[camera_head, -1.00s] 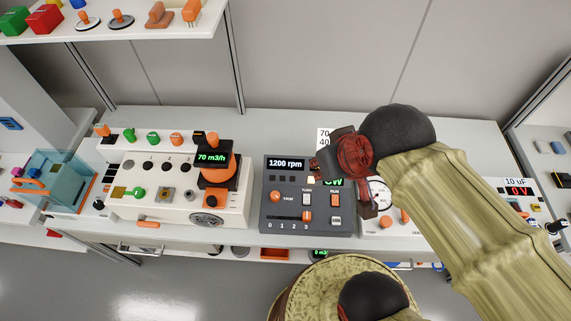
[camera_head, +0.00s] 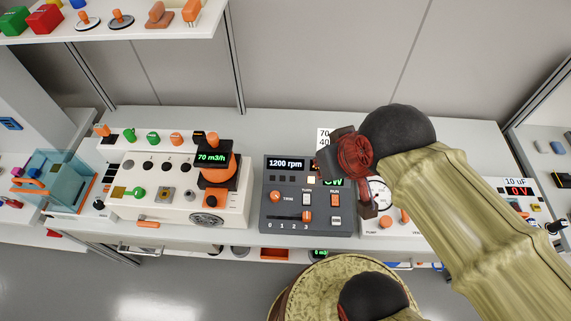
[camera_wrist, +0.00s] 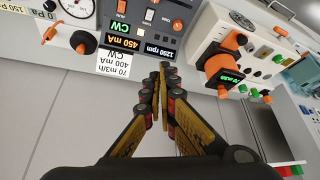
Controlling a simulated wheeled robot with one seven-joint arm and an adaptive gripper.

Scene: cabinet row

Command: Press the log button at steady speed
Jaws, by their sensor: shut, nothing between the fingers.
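My gripper (camera_wrist: 163,68) is shut and empty.
The panel also has an orange RUN switch (camera_head: 335,199), a white switch (camera_head: 306,199) and an orange slider (camera_head: 306,216). A white card (camera_wrist: 117,65) reads 70 m3/h, 400 mA, CW. A cream pump unit (camera_head: 235,208) stands left; a gauge unit (camera_head: 381,192) stands right.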

